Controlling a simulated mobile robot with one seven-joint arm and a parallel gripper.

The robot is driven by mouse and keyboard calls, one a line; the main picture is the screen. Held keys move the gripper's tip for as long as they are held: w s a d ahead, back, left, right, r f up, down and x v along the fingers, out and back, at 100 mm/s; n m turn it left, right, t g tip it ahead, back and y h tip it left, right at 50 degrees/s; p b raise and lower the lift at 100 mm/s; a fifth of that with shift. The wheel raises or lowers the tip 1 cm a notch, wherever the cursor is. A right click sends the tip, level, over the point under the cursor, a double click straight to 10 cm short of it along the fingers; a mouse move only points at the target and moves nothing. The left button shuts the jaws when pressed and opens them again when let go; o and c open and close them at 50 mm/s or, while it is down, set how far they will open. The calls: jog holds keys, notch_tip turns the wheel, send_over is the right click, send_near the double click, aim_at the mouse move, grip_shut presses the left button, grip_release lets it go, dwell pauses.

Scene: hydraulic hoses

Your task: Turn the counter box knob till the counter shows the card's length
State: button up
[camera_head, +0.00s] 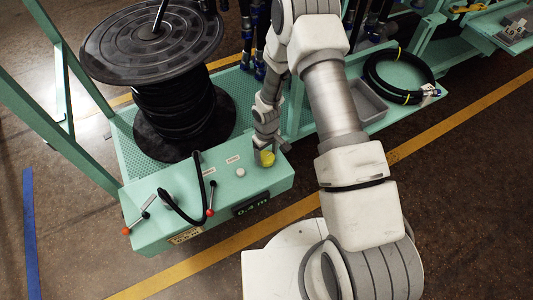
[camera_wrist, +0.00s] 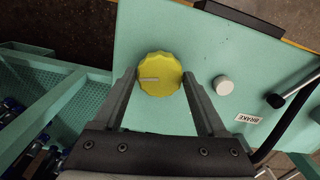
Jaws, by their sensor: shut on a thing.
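The counter box (camera_head: 160,210) is a mint-green cabinet at the front of the bench. Its yellow scalloped knob (camera_head: 267,158) is on the top right of the box. In the wrist view the knob (camera_wrist: 160,74) has a pale pointer mark toward its left side. My gripper (camera_wrist: 158,82) is shut on the knob, one finger on each side. The counter display (camera_head: 251,203) on the front face reads about 0.4 m. A small card (camera_head: 186,236) sits low on the front face; its writing is too small to read surely.
A large hose reel (camera_head: 175,110) stands behind. A coiled hose (camera_head: 400,75) lies at the right.

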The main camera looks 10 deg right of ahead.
aim_at(266, 156)
jog(key=shift+w+n, duration=0.1)
jog(key=shift+n, duration=0.7)
dwell(1.2)
jog(key=o, duration=1.3)
notch_tip(266, 156, up, 17)
jog(key=p, duration=0.5)
jog(key=shift+r, duration=0.2)
